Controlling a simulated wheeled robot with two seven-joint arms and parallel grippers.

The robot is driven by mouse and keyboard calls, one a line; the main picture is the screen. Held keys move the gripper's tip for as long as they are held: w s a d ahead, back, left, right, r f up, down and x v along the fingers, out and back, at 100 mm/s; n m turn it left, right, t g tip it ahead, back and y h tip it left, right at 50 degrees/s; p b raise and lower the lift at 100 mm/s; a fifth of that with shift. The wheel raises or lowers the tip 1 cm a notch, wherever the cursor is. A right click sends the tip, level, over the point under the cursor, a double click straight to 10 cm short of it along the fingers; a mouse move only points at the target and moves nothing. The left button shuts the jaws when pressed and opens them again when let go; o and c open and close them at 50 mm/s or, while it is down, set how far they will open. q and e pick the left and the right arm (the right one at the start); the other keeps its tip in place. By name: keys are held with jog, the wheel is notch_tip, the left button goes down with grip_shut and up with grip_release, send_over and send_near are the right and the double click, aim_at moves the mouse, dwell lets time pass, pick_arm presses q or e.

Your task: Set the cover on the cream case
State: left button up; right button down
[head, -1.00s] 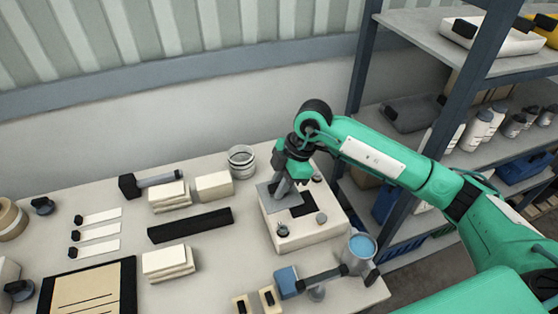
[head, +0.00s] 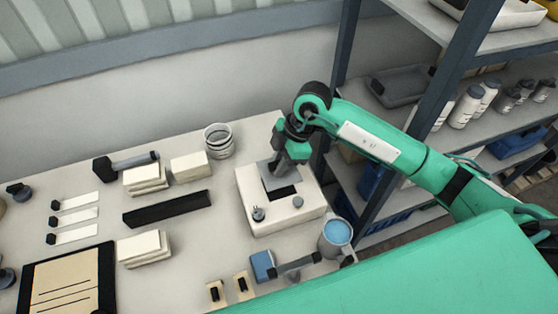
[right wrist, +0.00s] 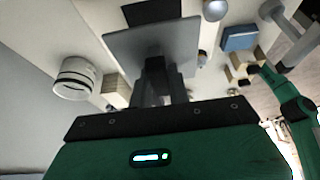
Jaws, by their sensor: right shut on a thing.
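The cream case (head: 262,215) stands on the right part of the table in the head view, with a dark rectangular opening (head: 284,192) in its top. My right gripper (head: 281,165) is shut on the grey square cover (head: 279,179). The cover is over the case top at the back of the opening, hiding part of it. The cover also shows in the right wrist view (right wrist: 140,46), just beyond the fingers, with the dark opening (right wrist: 150,12) partly visible past it. I cannot tell whether the cover touches the case. My left gripper is not in view.
Knobs (head: 258,213) stand on the case top. A mug with blue contents (head: 336,236) and a blue-headed tool (head: 263,266) are close in front. A ring stack (head: 219,141), cream blocks (head: 190,165) and a black bar (head: 167,209) lie left. A shelf rack (head: 435,110) stands right.

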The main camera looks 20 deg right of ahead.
jog(key=shift+f+b, duration=0.4)
jog(key=shift+f, duration=0.25)
jog(key=shift+f+b, duration=0.55)
jog(key=shift+f, duration=0.15)
jog(key=shift+f+b, duration=0.3)
jog(key=shift+f, duration=0.4)
jog(key=shift+f, duration=1.05)
dwell(1.1)
jog(key=c, duration=1.3)
grip_release()
jog(key=shift+o, duration=0.2)
jog(key=shift+r, duration=0.1)
